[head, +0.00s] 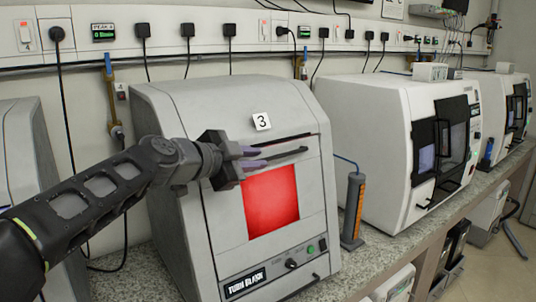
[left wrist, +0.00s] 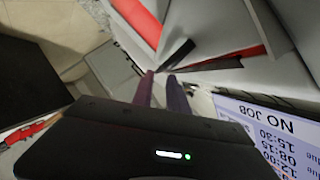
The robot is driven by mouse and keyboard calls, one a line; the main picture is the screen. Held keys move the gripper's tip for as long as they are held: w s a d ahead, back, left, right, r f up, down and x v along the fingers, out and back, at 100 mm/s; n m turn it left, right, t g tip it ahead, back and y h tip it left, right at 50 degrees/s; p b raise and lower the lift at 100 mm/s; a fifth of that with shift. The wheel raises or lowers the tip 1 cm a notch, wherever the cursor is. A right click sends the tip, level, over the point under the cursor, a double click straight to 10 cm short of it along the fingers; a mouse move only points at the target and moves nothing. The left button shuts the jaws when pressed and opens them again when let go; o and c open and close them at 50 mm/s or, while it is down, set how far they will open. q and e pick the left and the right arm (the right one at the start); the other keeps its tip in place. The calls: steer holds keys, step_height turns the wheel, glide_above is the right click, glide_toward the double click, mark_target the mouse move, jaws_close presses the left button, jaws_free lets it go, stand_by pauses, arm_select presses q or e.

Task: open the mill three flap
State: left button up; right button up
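Mill three is the grey-white machine marked 3 (head: 261,121) in the middle of the head view. Its front flap (head: 314,182) looks closed, with a glowing red window (head: 271,199) and a dark bar handle (head: 285,155) along its top. My left gripper (head: 260,157) is at the left end of this handle. In the left wrist view its two fingers (left wrist: 161,76) are close together with a narrow gap, and the dark handle (left wrist: 178,52) reaches their tips. They look shut on it, though the contact is partly hidden. My right gripper is not in view.
A similar white machine (head: 398,150) stands to the right on the speckled counter (head: 362,262). A grey cylinder with an orange strip (head: 354,208) stands between them. A knob and buttons (head: 291,263) sit below the flap. A NO JOB screen (left wrist: 262,125) shows in the left wrist view.

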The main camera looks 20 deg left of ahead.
mark_target(268, 158)
arm_select(q)
steer(key=p+x, duration=0.2)
steer(key=x, duration=0.2)
steer(key=shift+w+d, duration=0.2)
steer(key=shift+w, duration=0.2)
steer(key=shift+w+f, duration=0.15)
steer(key=shift+w, duration=0.05)
jaws_close()
steer(key=shift+f, duration=0.1)
stand_by(0.8)
